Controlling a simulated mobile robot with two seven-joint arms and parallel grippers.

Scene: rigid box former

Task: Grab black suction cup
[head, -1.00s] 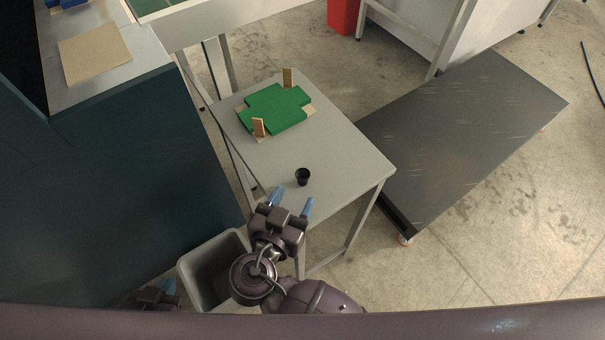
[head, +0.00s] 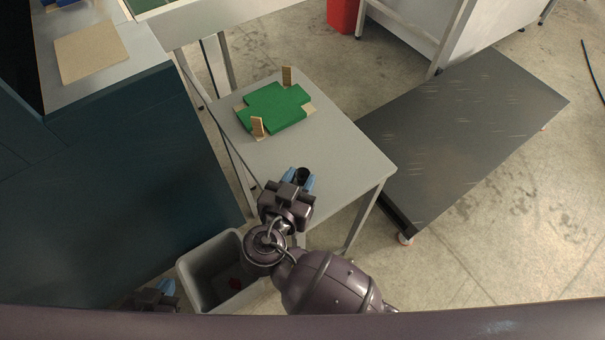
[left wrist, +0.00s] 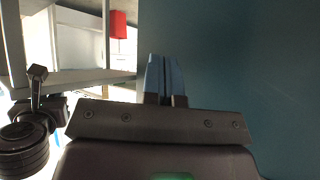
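The black suction cup (head: 303,173) is a small dark cup-shaped piece near the front of the grey table. In the head view it sits between the blue fingertips of my right gripper (head: 300,179), partly hidden by them. The fingers lie close against both sides of the cup, shut on it; whether it is clear of the tabletop I cannot tell. My left gripper (head: 165,288) is low at the left, away from the table. The left wrist view shows its blue fingers (left wrist: 164,78) together with nothing between them.
A green cross-shaped block (head: 275,107) with tan upright pieces sits at the back of the grey table (head: 345,150). A grey bin (head: 205,262) stands below the front left. A dark teal cabinet (head: 120,190) is at left, a low dark platform (head: 460,140) at right.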

